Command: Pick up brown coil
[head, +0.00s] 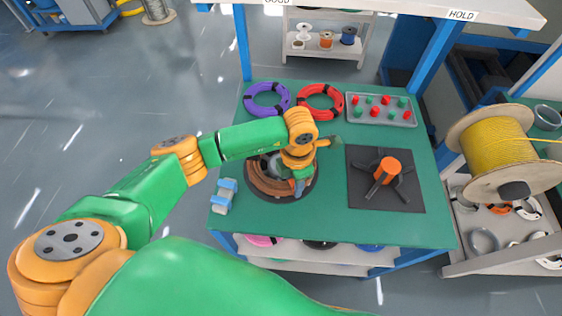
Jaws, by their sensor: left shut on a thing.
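The brown coil (268,184) lies on a dark round pad at the left of the green table (325,225). My left gripper (299,188) points down at the coil's right side and is shut on it. The wrist hides the coil's upper right part. I cannot tell whether the coil is lifted off the pad. My right gripper is not in view.
Purple (267,99) and red (320,102) coils lie at the back of the table. A grey tray (381,109) holds red and green pieces. An orange-hubbed spider fixture (385,172) stands on a dark square at right. A blue-grey object (223,196) sits left. A yellow cable spool (497,147) stands right.

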